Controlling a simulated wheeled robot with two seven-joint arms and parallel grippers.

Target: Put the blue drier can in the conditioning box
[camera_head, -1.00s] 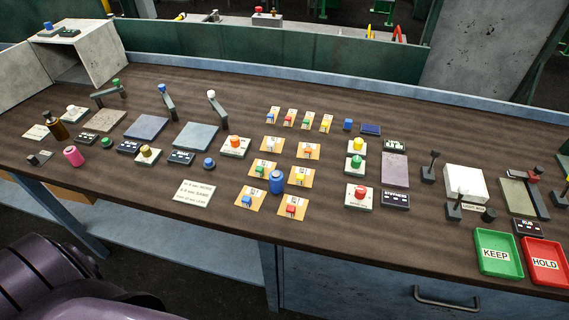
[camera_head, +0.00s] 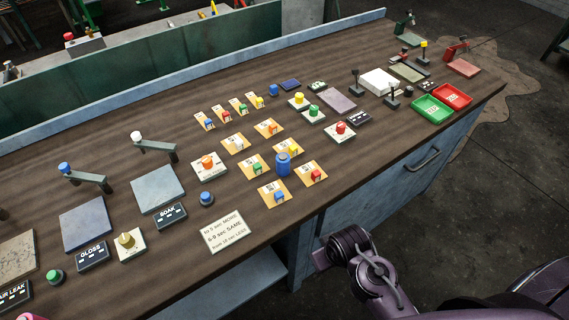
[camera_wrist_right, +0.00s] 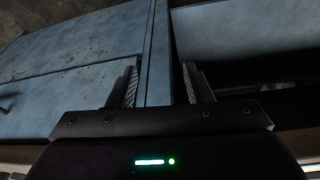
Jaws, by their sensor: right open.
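The blue drier can (camera_head: 283,165) stands upright among the orange cards on the brown bench in the head view. My right gripper (camera_wrist_right: 161,82) shows in the right wrist view with its two fingers apart and nothing between them. It faces the blue-grey bench front, away from the can. A purple arm of mine shows at the lower right of the head view, below the bench edge; its fingers cannot be made out there. My left gripper is not in view. No thing in the head view can be made out as the conditioning box.
Orange cards with coloured blocks (camera_head: 275,193) surround the can. A sign (camera_head: 225,231) lies to its left. A white block (camera_head: 379,81), a green tray (camera_head: 432,108) and a red tray (camera_head: 453,95) are at the right. Levers (camera_head: 155,145) stand at the left.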

